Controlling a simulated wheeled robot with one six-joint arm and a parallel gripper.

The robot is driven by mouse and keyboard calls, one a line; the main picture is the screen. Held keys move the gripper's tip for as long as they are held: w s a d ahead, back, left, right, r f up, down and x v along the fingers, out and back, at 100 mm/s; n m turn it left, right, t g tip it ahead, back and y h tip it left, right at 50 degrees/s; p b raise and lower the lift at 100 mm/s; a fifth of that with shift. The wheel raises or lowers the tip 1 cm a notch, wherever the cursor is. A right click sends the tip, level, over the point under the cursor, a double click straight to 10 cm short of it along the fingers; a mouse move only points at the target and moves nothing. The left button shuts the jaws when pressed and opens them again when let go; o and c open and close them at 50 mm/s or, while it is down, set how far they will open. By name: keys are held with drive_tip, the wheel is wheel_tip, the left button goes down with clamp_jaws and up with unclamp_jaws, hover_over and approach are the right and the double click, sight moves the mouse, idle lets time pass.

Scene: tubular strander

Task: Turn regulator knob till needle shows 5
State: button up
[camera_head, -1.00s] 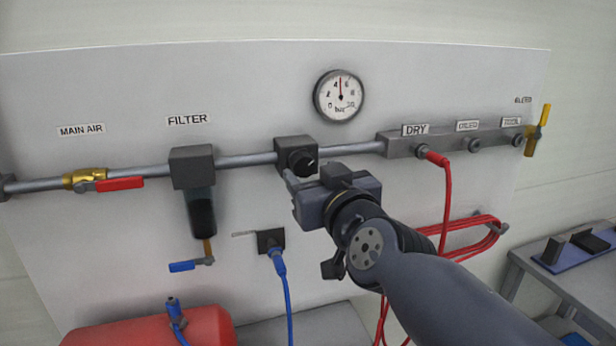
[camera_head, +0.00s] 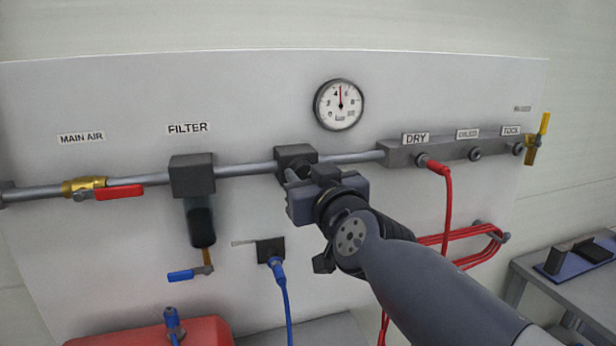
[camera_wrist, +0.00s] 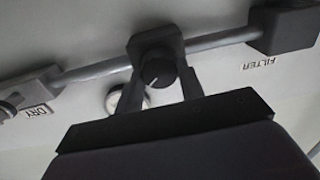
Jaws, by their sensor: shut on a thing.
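The regulator is a dark block on the grey pipe (camera_head: 294,154), below the gauge. Its round black knob (camera_wrist: 159,71) shows in the wrist view, with a pale mark on its face. My gripper (camera_wrist: 160,84) has one finger on each side of the knob and is shut on it. In the head view my gripper (camera_head: 296,176) covers the knob. In the wrist view the gauge (camera_wrist: 115,102) is mostly hidden behind a finger.
The filter (camera_head: 192,175) hangs to the left, with a red-handled main air valve (camera_head: 118,192) beyond it. The DRY outlet manifold (camera_head: 400,153) is to the right, with a red hose (camera_head: 447,205). A blue hose (camera_head: 281,287) hangs below.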

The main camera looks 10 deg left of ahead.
drive_tip(key=c, duration=0.3)
drive_tip(key=shift+m, duration=0.7)
drive_tip(key=shift+c, duration=0.2)
drive_tip(key=o, duration=1)
drive_tip(key=shift+p+v, duration=1.6)
drive_tip(key=shift+v, duration=3.85)
drive_tip(key=shift+w, duration=0.1)
